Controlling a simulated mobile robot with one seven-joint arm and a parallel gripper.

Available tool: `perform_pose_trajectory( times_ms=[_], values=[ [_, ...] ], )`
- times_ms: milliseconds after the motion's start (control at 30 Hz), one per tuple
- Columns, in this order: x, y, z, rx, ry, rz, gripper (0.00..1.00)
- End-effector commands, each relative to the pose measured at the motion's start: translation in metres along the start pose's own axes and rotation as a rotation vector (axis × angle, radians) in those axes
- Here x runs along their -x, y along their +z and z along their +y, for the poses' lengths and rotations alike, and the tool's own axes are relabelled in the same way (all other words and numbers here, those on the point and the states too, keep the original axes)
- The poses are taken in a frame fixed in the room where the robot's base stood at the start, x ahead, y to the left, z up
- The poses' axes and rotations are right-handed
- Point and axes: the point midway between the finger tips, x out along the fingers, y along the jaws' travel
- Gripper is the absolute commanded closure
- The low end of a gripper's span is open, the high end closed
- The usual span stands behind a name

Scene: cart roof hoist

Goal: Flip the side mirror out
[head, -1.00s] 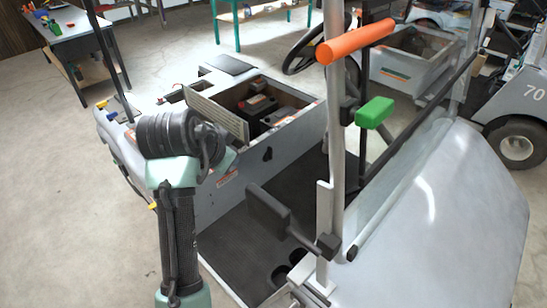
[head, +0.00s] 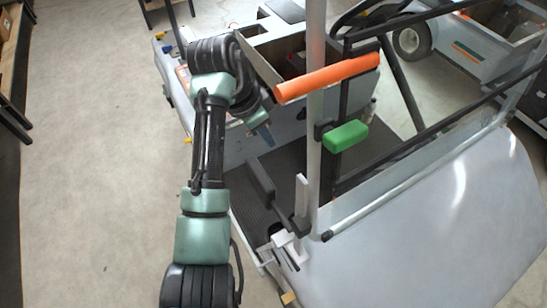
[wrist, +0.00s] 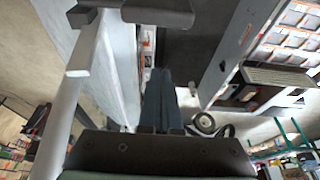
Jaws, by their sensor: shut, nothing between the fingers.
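The side mirror (head: 261,179) looks like a dark flat panel on a black arm. The arm joins a pale bracket (head: 301,195) low on the windshield post, and the panel points inward over the cart's dark floor. My gripper (head: 265,136) is above the panel in the head view, apart from it, with fingers pointing down. In the wrist view the blue-grey fingers (wrist: 159,100) are together with nothing between them. A dark piece at the top of that view, probably the mirror (wrist: 160,12), lies beyond the fingertips. The mirror's reflective face is not clearly visible.
A grey post (head: 315,100) carries an orange bar (head: 328,76) and a green block (head: 346,136) right of my gripper. The grey front cowl (head: 420,230) fills the lower right. Open concrete floor (head: 90,170) lies to the left.

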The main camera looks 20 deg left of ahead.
Motion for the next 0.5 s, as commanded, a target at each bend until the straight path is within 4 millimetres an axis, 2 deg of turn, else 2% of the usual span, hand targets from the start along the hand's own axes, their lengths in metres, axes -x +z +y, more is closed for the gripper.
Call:
perform_pose_trajectory(
  times_ms=[267,367,500],
  values=[
    [-0.004,-0.001,0.001,-0.001,0.001,0.0,1.0],
    [-0.015,-0.001,0.001,-0.001,0.003,-0.001,1.0],
    [-0.041,-0.002,0.002,0.0,0.006,-0.002,1.0]
  ],
)
